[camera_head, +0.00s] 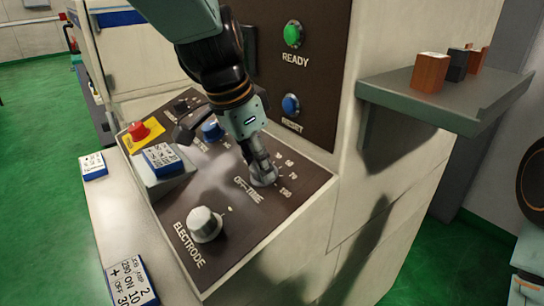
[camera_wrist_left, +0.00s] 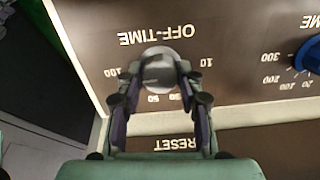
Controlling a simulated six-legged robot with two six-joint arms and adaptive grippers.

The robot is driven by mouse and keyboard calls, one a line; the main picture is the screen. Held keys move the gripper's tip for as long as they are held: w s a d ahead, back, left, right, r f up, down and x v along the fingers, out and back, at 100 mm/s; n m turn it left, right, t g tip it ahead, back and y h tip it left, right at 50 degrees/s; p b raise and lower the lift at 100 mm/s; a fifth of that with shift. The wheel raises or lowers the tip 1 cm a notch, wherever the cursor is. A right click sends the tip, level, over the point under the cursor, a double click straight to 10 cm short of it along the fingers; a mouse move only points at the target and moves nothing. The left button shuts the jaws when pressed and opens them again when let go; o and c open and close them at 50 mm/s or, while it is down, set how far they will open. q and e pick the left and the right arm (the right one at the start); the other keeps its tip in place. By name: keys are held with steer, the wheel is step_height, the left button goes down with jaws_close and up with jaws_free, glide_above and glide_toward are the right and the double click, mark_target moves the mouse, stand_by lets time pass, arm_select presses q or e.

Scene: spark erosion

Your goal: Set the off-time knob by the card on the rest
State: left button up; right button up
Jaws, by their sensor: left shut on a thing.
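The grey off-time knob (camera_head: 263,179) sits on the dark sloped panel, with a number scale around it. My left gripper (camera_head: 261,166) comes down from above and is shut on this knob. In the left wrist view the fingers (camera_wrist_left: 159,78) close on both sides of the round knob (camera_wrist_left: 159,66), below the upside-down OFF-TIME lettering. I cannot tell where the knob's pointer stands. A white and blue card (camera_head: 161,155) leans on a small grey rest (camera_head: 170,184) left of the knob; its print is too small to read. My right gripper is not in view.
The electrode knob (camera_head: 205,224), a blue knob (camera_head: 212,131) and a red emergency button (camera_head: 139,131) share the panel. Other cards lie on the ledge, at the left (camera_head: 93,165) and front (camera_head: 130,284). A wall shelf (camera_head: 440,103) at the right holds small blocks.

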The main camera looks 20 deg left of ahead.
arm_select(q)
steer(key=shift+m, duration=0.5)
steer(key=o, duration=1.2)
steer(key=shift+r, duration=0.1)
step_height(320, 180, up, 10)
steer(key=shift+f, duration=0.1)
